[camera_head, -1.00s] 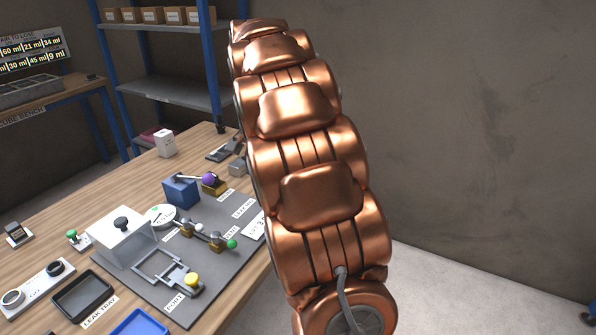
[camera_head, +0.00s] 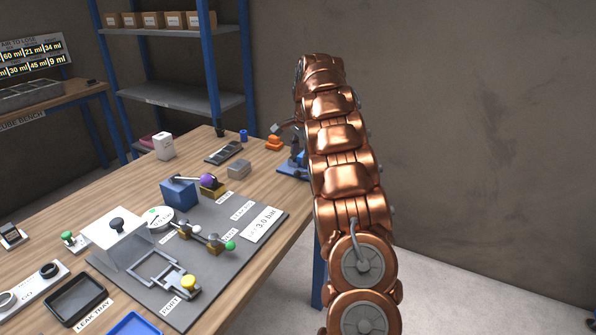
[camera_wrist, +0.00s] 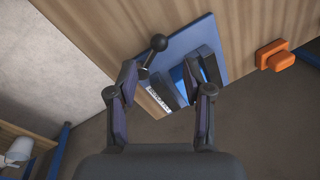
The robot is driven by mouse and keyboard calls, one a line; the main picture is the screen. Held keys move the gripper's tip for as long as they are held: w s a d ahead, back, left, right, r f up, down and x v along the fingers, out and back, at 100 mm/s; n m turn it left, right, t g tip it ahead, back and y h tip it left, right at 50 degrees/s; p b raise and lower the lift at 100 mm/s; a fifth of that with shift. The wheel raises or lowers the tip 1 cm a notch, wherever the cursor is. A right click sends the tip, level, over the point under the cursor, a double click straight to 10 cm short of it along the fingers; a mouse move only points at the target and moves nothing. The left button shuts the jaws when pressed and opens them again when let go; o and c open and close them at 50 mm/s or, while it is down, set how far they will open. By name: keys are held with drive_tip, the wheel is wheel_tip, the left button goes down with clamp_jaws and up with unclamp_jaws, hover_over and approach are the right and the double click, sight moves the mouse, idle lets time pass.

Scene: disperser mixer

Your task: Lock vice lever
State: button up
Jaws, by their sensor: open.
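The vice (camera_wrist: 190,78) is in the wrist view, with dark jaws on a blue base plate (camera_wrist: 193,37) and a small white label. Its lever is a short rod with a black ball knob (camera_wrist: 158,42), at the vice's left side. My gripper (camera_wrist: 168,80) is open, its two dark fingers spread. The left finger overlaps the lower end of the lever rod in the picture; I cannot tell whether they touch. The right finger overlaps the vice's right side. In the head view the vice's blue base (camera_head: 291,170) shows at the table's far right edge, partly hidden by my arm.
An orange block (camera_wrist: 275,55) lies beside the vice and also shows in the head view (camera_head: 274,143). The grey mat (camera_head: 215,275) with fixtures lies in front.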

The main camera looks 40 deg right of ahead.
sight(298, 171)
drive_tip(key=shift+w+f+p, duration=0.1)
drive_tip(key=shift+w+f, duration=0.1)
drive_tip(key=shift+f, duration=0.9)
drive_tip(key=shift+w+f+p, duration=0.15)
drive_tip(key=shift+w+f, duration=0.05)
drive_tip(key=shift+f, duration=0.9)
drive_tip(key=shift+w+f+p, duration=0.1)
drive_tip(key=shift+w+f, duration=0.1)
drive_tip(key=shift+f, duration=0.9)
clamp_jaws()
